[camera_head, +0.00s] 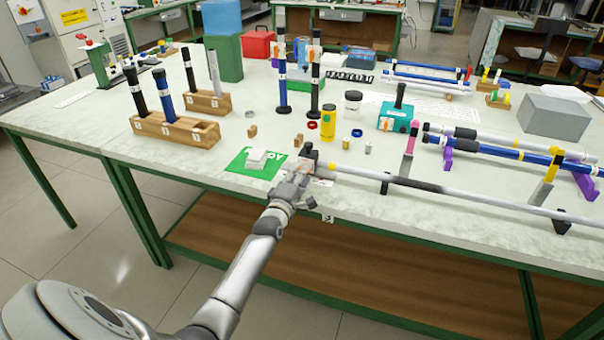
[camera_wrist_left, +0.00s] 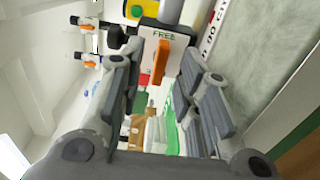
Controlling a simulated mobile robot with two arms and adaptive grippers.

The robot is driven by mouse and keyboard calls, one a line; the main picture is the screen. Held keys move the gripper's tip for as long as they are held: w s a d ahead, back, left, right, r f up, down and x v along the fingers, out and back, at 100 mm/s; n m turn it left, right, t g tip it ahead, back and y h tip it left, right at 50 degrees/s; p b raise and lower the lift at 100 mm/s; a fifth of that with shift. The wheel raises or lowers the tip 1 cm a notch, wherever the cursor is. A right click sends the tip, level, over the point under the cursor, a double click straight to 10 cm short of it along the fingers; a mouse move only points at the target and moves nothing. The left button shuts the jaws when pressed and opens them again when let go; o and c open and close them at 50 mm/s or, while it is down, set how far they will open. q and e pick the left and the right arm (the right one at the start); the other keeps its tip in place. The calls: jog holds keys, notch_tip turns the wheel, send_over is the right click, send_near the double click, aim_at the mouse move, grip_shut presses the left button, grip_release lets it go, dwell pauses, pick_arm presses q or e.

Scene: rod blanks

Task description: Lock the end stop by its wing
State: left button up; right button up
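The end stop (camera_head: 309,153) is a small block at the near end of a long grey rod (camera_head: 398,182), close to the table's front edge. In the left wrist view the end stop (camera_wrist_left: 150,44) shows a pale face marked FREE, with an orange wing (camera_wrist_left: 161,62) on it. My left gripper (camera_head: 298,180) is just in front of the end stop. In the left wrist view my left gripper (camera_wrist_left: 160,78) has its two fingers spread wide, one on each side of the wing, with visible gaps. I cannot tell the exact depth between fingertips and wing. My right gripper is not in view.
A green mat (camera_head: 240,166) with a pale block lies left of the end stop. Wooden racks (camera_head: 174,131) hold upright rods at the left. A yellow cylinder (camera_head: 328,123), a teal box (camera_head: 396,117) and blue rods (camera_head: 500,150) on purple supports (camera_head: 586,185) stand farther back and right.

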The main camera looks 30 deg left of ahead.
pick_arm(q)
jog(key=shift+x, duration=0.95)
jog(key=shift+c, duration=0.5)
grip_shut()
